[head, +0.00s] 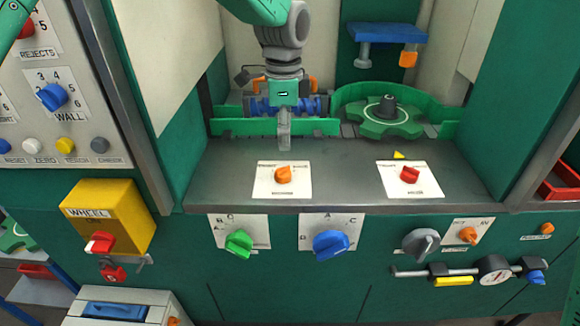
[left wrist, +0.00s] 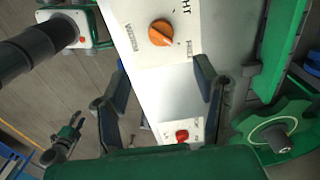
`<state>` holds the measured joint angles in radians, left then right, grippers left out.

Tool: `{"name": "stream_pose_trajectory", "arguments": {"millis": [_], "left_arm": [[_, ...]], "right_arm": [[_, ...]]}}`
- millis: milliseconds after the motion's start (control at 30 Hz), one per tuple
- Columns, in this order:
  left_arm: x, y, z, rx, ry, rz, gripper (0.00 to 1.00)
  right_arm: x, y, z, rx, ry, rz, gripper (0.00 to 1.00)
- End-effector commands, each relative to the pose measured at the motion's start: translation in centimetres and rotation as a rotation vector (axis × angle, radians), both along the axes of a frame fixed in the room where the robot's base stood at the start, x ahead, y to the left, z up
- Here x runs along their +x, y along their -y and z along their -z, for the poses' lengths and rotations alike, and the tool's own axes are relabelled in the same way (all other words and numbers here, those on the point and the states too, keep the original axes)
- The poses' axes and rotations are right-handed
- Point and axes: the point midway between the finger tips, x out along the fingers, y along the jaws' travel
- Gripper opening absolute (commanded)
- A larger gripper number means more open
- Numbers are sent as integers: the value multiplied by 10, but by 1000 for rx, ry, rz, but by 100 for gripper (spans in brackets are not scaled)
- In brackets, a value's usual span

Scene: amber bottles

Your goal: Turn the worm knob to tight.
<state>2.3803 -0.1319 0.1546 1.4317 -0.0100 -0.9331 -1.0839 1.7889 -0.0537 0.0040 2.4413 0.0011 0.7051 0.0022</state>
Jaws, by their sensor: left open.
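An orange knob (head: 283,174) sits on a white label plate on the grey ledge. In the left wrist view the orange knob (left wrist: 160,33) has a ridge lying slightly slanted across it, and part of a word ending in "GHT" shows on its plate. I take it for the worm knob, but the head view's print is too small to read. My left gripper (head: 284,145) points down above and just behind this knob, apart from it. In the left wrist view its fingers (left wrist: 161,88) are spread with nothing between them. My right gripper is not in view.
A red knob (head: 409,174) sits on another plate to the right on the ledge. A blue worm (head: 262,105) and a green gear wheel (head: 385,118) stand behind the ledge. Green (head: 239,243) and blue (head: 331,244) knobs are on the front panel below.

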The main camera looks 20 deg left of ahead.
Motion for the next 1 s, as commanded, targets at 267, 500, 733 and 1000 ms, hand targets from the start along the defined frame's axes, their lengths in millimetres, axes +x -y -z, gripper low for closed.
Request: {"name": "stream_pose_trajectory", "arguments": {"millis": [267, 500, 733, 1000], "left_arm": [[2, 5, 63, 7, -6, -1, 56], [1, 9, 96, 12, -1, 0, 56], [2, 4, 108, 6, 0, -1, 56], [2, -1, 109, 2, -1, -3, 35]], "right_arm": [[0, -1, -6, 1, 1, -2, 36], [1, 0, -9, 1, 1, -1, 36], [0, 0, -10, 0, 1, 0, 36], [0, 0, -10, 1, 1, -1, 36]]}}
